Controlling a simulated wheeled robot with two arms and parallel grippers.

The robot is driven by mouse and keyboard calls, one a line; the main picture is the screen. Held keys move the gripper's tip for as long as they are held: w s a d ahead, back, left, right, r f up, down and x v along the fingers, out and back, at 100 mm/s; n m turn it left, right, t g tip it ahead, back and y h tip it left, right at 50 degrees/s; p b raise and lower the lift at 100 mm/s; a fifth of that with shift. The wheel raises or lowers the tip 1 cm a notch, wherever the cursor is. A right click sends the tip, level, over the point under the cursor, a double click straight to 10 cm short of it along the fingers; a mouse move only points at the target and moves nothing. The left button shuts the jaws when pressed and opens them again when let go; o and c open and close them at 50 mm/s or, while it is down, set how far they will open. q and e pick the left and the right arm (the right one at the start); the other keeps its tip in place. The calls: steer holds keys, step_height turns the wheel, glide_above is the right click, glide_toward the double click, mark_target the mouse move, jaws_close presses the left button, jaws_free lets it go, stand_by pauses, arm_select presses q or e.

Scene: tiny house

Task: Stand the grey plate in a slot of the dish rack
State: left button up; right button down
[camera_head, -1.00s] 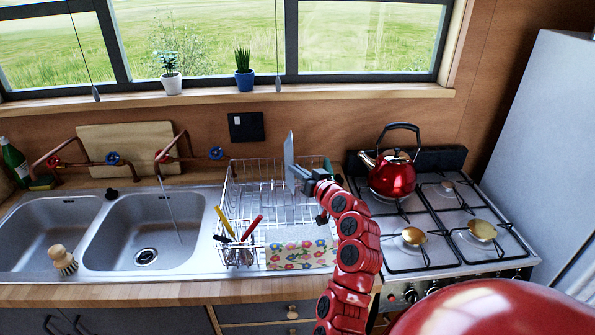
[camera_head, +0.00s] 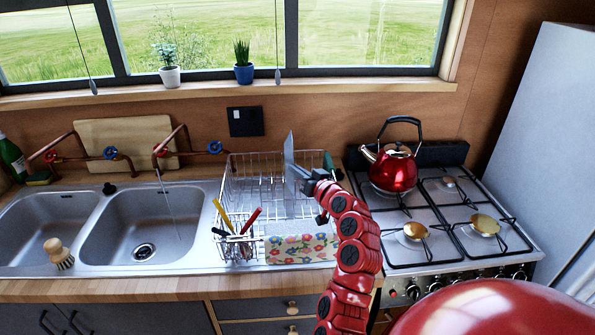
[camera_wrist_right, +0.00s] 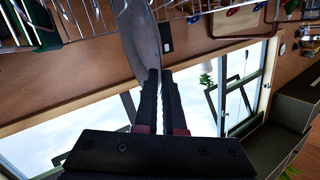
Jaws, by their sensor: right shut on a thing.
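The grey plate (camera_head: 289,160) is upright, seen nearly edge-on, over the right part of the wire dish rack (camera_head: 228,192). My right gripper (camera_head: 303,176) is shut on the plate's edge from the right side. In the right wrist view the plate (camera_wrist_right: 142,42) stands between the fingers of the gripper (camera_wrist_right: 160,80), with rack wires (camera_wrist_right: 80,45) close by. Whether the plate's lower edge sits between the rack wires is hidden in the head view. My left gripper is not in view.
A cutlery basket (camera_head: 238,248) and a floral cloth-like item (camera_head: 300,249) are at the rack's front. A red kettle (camera_head: 394,170) stands on the stove (camera_head: 425,262) to the right. The double sink (camera_head: 142,228) is to the left.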

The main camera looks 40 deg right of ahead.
steer(key=shift+f+b, duration=0.4)
steer(key=c, duration=0.9)
jaws_free()
steer(key=shift+c, duration=0.2)
steer(key=s+a+r+p, duration=0.2)
steer(key=s+a+p, duration=0.2)
steer(key=s+p, duration=0.1)
steer(key=s+a+r+p, duration=0.3)
steer(key=s+a+p, duration=0.1)
steer(key=s, duration=0.4)
steer(key=shift+s+a+p, duration=0.25)
steer(key=shift+a+p, duration=0.1)
steer(key=shift+p, duration=0.55)
